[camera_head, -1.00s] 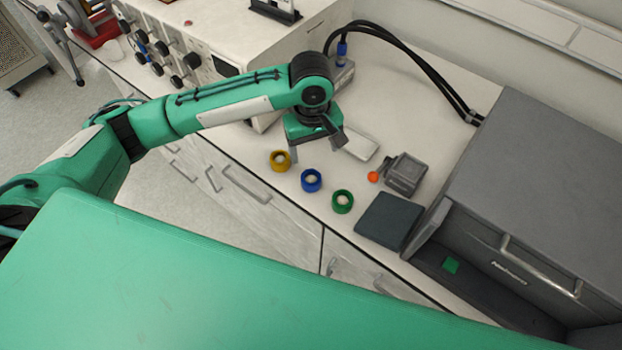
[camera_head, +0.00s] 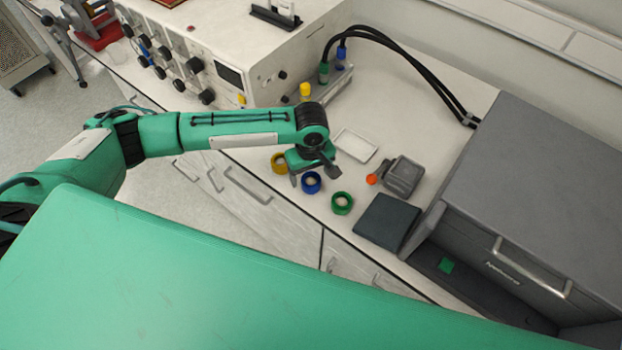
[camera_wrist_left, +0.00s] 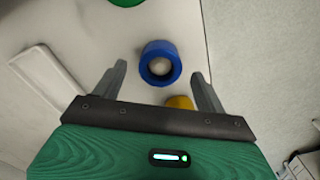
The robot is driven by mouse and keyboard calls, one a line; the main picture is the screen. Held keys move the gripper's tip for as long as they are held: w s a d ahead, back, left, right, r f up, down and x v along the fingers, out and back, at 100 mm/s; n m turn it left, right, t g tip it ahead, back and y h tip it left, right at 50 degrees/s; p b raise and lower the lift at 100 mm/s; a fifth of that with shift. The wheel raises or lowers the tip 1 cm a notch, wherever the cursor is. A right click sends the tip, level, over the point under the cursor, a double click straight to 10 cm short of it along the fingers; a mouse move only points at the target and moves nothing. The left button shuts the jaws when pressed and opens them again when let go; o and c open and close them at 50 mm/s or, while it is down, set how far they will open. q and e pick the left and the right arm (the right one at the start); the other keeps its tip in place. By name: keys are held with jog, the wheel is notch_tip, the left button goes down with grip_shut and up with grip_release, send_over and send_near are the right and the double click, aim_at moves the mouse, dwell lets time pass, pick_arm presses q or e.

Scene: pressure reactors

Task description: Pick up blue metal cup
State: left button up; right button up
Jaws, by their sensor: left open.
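The blue metal cup (camera_head: 311,183) stands on the white counter between a yellow cup (camera_head: 279,161) and a green cup (camera_head: 342,203). In the left wrist view the blue cup (camera_wrist_left: 160,63) is ahead of the fingertips, roughly midway between them, with its round opening facing the camera. My left gripper (camera_head: 313,178) is open and empty, above the blue cup; in the wrist view its two fingers (camera_wrist_left: 160,68) are spread wide. The yellow cup (camera_wrist_left: 180,102) is partly hidden by the gripper body there. My right gripper is in neither view.
A white tray (camera_head: 355,146) lies behind the cups. A grey device with an orange knob (camera_head: 403,176) and a dark flat pad (camera_head: 387,221) are to the right. A large grey cabinet (camera_head: 530,190) bounds the right side. A white instrument box (camera_head: 240,50) stands behind the arm.

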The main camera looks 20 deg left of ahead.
pick_arm(q)
jog(key=shift+f, duration=1.05)
jog(key=c, duration=1.1)
jog(key=shift+c, duration=0.2)
jog(key=shift+r, duration=0.15)
